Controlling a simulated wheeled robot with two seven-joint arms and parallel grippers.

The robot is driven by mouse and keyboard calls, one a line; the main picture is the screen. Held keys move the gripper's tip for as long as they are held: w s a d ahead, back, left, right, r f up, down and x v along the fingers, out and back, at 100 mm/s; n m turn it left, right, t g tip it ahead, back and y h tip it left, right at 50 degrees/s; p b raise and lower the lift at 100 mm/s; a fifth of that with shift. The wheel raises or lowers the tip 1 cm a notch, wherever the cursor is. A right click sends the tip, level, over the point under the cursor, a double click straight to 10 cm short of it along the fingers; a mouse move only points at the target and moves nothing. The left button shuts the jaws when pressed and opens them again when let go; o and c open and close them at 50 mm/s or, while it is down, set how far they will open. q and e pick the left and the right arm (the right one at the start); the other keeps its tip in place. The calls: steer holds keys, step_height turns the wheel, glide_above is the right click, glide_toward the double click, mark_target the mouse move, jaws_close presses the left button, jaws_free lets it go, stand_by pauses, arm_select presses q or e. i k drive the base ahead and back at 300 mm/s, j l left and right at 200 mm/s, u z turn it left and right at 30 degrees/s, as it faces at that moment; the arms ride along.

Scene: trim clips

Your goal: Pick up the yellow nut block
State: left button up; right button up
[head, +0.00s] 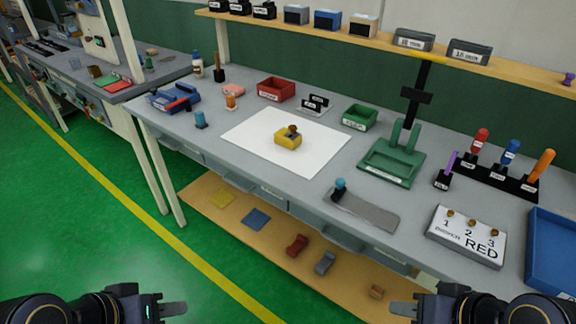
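The yellow nut block (288,141) sits on a white sheet (241,134) in the middle of the grey workbench (203,146) in the head view. A small brown, knob-like piece (292,130) shows on top of it. My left gripper (178,309) is at the bottom left of the view, and my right gripper (397,308) is at the bottom right. Both are well apart from the block, in front of the bench. I see no object at either gripper's fingertips. Their finger gaps cannot be made out from this angle.
Behind the block are a red bin (276,89) and a green bin (360,117). A green press-like stand (392,160) is to the right. A grey plate with a blue knob (365,209) lies near the front edge. The sheet around the block is clear.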

mark_target(279, 139)
steer(key=k+z, duration=0.15)
steer(key=z, duration=0.3)
steer(key=k+z, duration=0.15)
steer(key=z, duration=0.3)
steer(key=k+l+z, duration=0.1)
steer(key=z, duration=0.35)
steer(key=i+j, duration=0.1)
steer(key=j, duration=0.45)
steer(key=i+j, duration=0.15)
steer(key=j, duration=0.4)
steer(key=i+j, duration=0.1)
steer(key=j, duration=0.45)
steer(key=i+j, duration=0.1)
steer(key=j, duration=0.45)
steer(key=i+j, duration=0.1)
steer(key=j, duration=0.45)
steer(key=i+j+z, duration=0.1)
steer(key=j, duration=0.45)
steer(key=i+j, duration=0.15)
steer(key=j, duration=0.95)
steer(key=i, duration=0.05)
